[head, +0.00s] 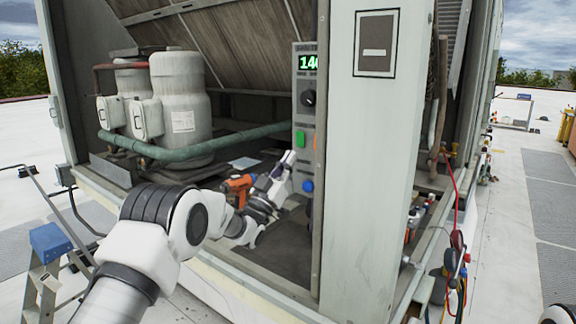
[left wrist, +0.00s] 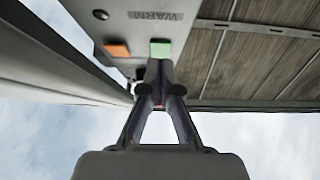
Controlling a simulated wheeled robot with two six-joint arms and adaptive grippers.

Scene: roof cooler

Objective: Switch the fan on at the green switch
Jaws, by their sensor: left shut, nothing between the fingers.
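The green switch (head: 300,138) is on the tall grey control panel (head: 304,86), below a black knob and a green-lit display. It also shows in the left wrist view (left wrist: 160,49), beside an orange switch (left wrist: 117,49). My left gripper (head: 288,160) is at the panel's left edge, a little below the green switch in the head view. In the left wrist view its fingertips (left wrist: 160,75) are together with nothing between them, just below the green switch in the picture. I cannot tell whether they touch it. The fan is not identifiable. My right gripper is out of view.
A blue button (head: 308,185) sits lower on the panel. A grey pillar (head: 364,170) stands right of the panel and partly hides it. An orange drill (head: 239,188) lies behind my left forearm. White tanks (head: 181,95) and a green pipe (head: 205,146) are at the left.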

